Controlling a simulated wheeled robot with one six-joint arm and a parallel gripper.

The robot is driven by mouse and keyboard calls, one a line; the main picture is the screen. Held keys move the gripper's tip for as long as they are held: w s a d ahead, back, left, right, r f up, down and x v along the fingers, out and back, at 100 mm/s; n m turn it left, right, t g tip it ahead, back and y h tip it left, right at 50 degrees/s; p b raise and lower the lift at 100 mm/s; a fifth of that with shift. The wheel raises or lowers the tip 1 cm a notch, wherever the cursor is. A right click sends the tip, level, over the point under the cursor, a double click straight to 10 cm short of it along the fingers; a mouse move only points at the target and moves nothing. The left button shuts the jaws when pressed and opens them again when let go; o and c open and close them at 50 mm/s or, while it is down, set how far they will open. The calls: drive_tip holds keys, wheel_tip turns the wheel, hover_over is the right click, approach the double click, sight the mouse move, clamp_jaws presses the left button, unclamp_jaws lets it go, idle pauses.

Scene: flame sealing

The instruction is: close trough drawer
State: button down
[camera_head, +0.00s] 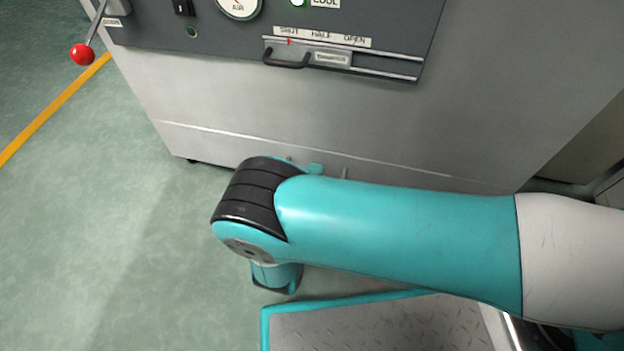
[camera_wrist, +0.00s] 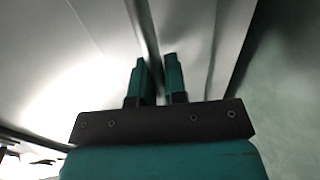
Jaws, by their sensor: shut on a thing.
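My gripper (camera_wrist: 158,75) shows in the wrist view with its two teal fingers close together. They are shut on a thin dark edge or bar (camera_wrist: 146,45) that runs up the picture between pale metal surfaces. It looks like part of the trough drawer, but its full shape does not show.
The grey machine (camera_head: 330,130) fills the back, with a SHUT/HALF/OPEN slider (camera_head: 287,60) whose handle is at the SHUT end. A red-knobbed lever (camera_head: 82,54) sticks out at the upper left. Green floor (camera_head: 110,240) with a yellow line (camera_head: 55,110) lies free at the left.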

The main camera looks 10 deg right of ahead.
drive_tip(key=c, duration=1.2)
unclamp_jaws()
drive_tip(key=shift+w, duration=0.1)
drive_tip(key=p+v, duration=0.7)
drive_tip(key=v, duration=1)
drive_tip(key=shift+s, duration=0.25)
drive_tip(key=shift+w+r, duration=0.1)
